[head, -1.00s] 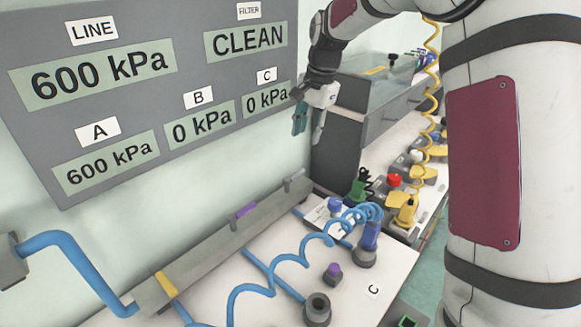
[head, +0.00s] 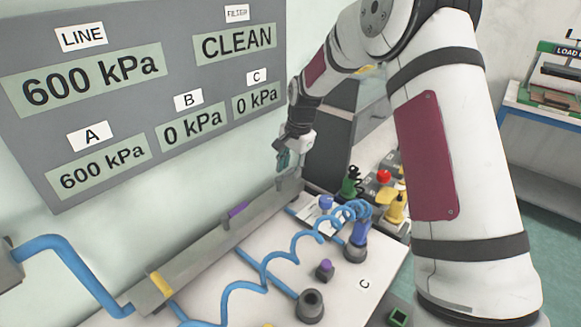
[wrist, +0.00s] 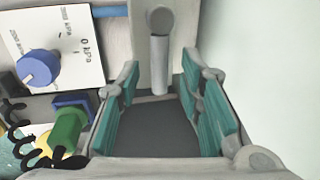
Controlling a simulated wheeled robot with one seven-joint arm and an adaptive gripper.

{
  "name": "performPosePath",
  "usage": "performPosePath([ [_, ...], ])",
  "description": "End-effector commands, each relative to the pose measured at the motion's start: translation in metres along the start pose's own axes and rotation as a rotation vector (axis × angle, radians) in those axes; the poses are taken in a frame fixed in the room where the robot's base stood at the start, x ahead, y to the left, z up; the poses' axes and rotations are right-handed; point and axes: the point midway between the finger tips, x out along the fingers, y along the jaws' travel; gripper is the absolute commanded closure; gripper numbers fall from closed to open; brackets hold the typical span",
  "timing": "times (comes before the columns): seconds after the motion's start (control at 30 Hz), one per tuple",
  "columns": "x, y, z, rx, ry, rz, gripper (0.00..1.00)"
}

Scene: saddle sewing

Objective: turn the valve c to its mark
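Valve c appears to be the grey lever (wrist: 158,65) with a round hub at the end of the grey manifold; its mark is not clear to me. In the head view the manifold (head: 205,245) runs along the wall, with a yellow lever (head: 161,284) and a purple lever (head: 236,212). My gripper (head: 284,160) is above the manifold's far right end. In the wrist view its teal fingers (wrist: 160,85) are apart, with the grey lever ahead between their tips. No contact is visible.
The panel (head: 140,120) reads LINE 600 kPa, A 600 kPa, B 0 kPa, C 0 kPa, filter CLEAN. A blue dial knob (wrist: 38,67) and a green fitting (wrist: 68,128) lie left of my fingers. A coiled blue hose (head: 290,247) crosses the white bench.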

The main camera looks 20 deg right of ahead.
Motion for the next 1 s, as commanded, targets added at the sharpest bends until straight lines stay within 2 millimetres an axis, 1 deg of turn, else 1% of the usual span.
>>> performPosePath([
  [0.17, 0.0001, -0.0001, 0.0001, 0.000, 0.000, 0.000, 0.66],
  [0.2, 0.0000, -0.0001, 0.0000, 0.000, 0.000, 0.000, 0.71],
  [0.27, 0.0000, 0.0000, 0.0001, 0.000, 0.000, 0.000, 0.84],
  [0.3, 0.0000, 0.0000, 0.0001, 0.000, 0.000, 0.000, 0.93],
  [0.33, -0.0001, 0.0000, 0.0000, 0.000, 0.000, 0.000, 1.00],
  [0.73, -0.0005, 0.0007, 0.0005, 0.019, 0.004, 0.000, 1.00],
  [0.87, -0.0008, 0.0032, 0.0010, 0.065, 0.013, 0.001, 1.00],
  [1.0, -0.0019, 0.0065, 0.0022, 0.148, 0.031, 0.001, 1.00],
])
